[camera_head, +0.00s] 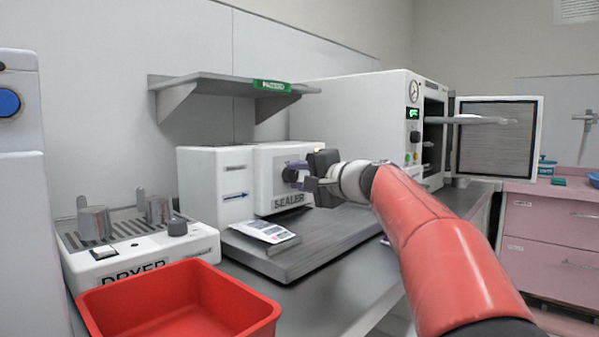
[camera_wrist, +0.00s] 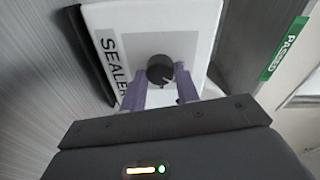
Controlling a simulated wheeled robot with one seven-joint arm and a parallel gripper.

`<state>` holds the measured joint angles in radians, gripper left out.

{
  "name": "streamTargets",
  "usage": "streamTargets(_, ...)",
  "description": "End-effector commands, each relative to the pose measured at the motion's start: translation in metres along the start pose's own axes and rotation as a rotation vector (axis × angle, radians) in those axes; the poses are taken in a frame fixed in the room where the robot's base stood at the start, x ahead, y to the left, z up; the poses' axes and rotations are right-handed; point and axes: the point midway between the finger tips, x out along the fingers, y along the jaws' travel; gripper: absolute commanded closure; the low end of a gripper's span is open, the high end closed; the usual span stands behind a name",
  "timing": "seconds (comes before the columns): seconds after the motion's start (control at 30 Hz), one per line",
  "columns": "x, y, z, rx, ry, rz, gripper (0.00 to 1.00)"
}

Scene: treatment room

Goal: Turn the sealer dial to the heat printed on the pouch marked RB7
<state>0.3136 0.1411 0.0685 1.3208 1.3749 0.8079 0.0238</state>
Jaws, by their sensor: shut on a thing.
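The dial has a pale pointer line toward the lower right there. In the head view my gripper (camera_head: 297,172) reaches the sealer front from the right and is shut on the dial, which is mostly hidden. A white pouch (camera_head: 266,230) with purple and dark print lies before the sealer; its print is too small to read.
A grey platform (camera_head: 325,240) extends in front of the sealer. A red bin (camera_head: 180,305) and a dryer (camera_head: 140,245) with metal cups are at left. A shelf (camera_head: 220,85) with a green "PASSED" sign overhangs. An open-doored white machine (camera_head: 350,105) stands behind.

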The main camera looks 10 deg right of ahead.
Motion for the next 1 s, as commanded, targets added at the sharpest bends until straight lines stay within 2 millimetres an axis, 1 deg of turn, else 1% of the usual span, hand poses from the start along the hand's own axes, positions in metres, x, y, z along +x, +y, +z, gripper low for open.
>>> streamTargets(0.2, 0.0000, -0.0006, -0.0009, 0.111, -0.007, 0.010, 0.92)
streamTargets(0.4, 0.0001, 0.0003, -0.0008, 0.165, -0.012, 0.013, 0.92)
streamTargets(0.87, 0.0002, 0.0011, -0.0007, 0.179, -0.013, 0.015, 0.92)
streamTargets(0.9, 0.0002, 0.0011, -0.0007, 0.179, -0.013, 0.015, 0.68)
streamTargets(1.0, 0.0001, 0.0009, -0.0007, 0.179, -0.013, 0.014, 0.55)
